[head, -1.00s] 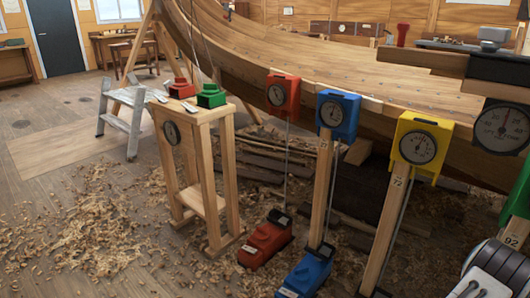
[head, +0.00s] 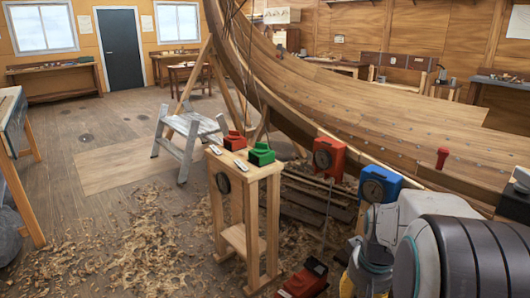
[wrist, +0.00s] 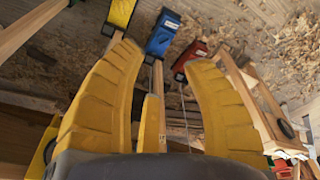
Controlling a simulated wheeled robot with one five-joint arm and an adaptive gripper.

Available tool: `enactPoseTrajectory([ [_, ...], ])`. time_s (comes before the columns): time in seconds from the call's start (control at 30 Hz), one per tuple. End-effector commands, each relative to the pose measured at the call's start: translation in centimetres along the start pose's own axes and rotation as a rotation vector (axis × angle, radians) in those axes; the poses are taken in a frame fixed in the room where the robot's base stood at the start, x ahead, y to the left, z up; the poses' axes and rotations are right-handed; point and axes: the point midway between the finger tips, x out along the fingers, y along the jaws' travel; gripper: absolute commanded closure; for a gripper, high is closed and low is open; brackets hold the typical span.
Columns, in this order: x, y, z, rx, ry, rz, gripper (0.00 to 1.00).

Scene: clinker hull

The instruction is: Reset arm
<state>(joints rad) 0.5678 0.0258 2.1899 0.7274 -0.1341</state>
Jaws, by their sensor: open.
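My gripper (wrist: 165,75) shows in the wrist view with its two yellow ribbed fingers spread wide and nothing held between them. Beyond the fingers are a blue box (wrist: 163,33) and a red box (wrist: 191,55) low over the floor. In the head view my arm fills the lower right corner, and the fingertips are hidden there or out of frame.
A wooden stand (head: 246,215) carries a red block (head: 234,140) and a green block (head: 261,154). A red gauge box (head: 328,158) and a blue gauge box (head: 379,186) stand along the hull (head: 390,125). A grey step stool (head: 187,140) stands behind. Shavings-strewn floor (head: 120,240) is open at left.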

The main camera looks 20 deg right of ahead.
Motion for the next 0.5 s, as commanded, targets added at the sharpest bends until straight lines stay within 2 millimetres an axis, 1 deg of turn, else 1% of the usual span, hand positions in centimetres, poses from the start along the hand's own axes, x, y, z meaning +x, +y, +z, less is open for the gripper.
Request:
enactPoseTrajectory([
  [0.03,-4.2,-2.2,0.6,-0.055,0.02,-0.012,0.55],
  [0.1,-7.4,-4.6,2.0,-0.115,0.035,-0.028,0.55],
  [0.17,-9.9,-6.2,3.3,-0.164,0.05,-0.042,0.55],
  [0.2,-11.4,-7.2,4.3,-0.196,0.057,-0.052,0.55],
  [0.33,-15.3,-9.4,7.2,-0.285,0.081,-0.081,0.55],
  [0.4,-16.8,-10.1,8.6,-0.324,0.09,-0.095,0.55],
  [0.5,-18.3,-10.7,10.2,-0.367,0.101,-0.112,0.55],
])
